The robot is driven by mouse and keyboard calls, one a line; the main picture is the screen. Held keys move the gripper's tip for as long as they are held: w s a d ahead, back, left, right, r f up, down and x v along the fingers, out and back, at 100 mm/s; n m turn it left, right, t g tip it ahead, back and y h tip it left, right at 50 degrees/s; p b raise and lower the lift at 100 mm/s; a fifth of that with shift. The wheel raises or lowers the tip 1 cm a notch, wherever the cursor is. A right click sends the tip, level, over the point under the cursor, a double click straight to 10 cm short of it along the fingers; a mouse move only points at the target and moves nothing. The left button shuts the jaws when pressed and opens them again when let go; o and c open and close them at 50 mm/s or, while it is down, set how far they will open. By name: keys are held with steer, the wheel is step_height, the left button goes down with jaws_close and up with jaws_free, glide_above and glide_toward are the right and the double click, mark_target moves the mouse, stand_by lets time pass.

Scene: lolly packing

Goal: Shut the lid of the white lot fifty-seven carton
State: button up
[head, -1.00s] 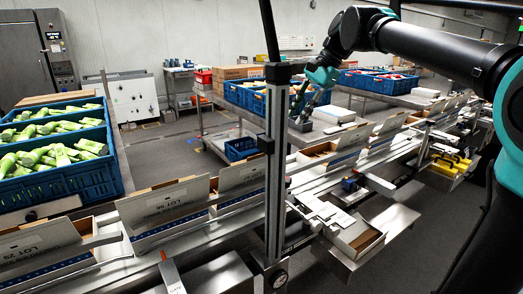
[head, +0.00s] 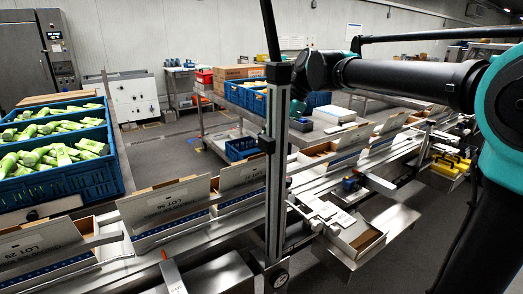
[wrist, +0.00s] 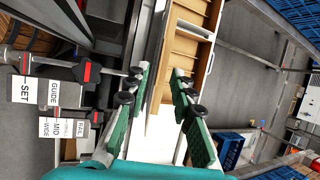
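Several cartons with raised lids stand in a row on the line in the head view. The left lid (head: 42,240) reads like lot 25 and the one beside it (head: 165,200) like lot 56. The third lid (head: 243,176) is too small to read, so I cannot tell which carton is lot fifty-seven. My gripper (wrist: 161,70) has its green-padded fingers apart in the wrist view. A white panel (wrist: 168,125) shows between and beyond them, beside an open carton with brown dividers (wrist: 188,48); contact is unclear. In the head view the post mostly hides my gripper.
An upright metal post (head: 277,160) stands in front of the row. A blue crate of green-wrapped lollies (head: 75,180) is at the left. Labelled guide blocks (wrist: 50,92) lie left of my fingers in the wrist view. A grey floor aisle (head: 165,150) lies behind the line.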

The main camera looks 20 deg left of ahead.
steer(key=shift+x, duration=1.85)
steer(key=shift+c, duration=0.5)
jaws_close()
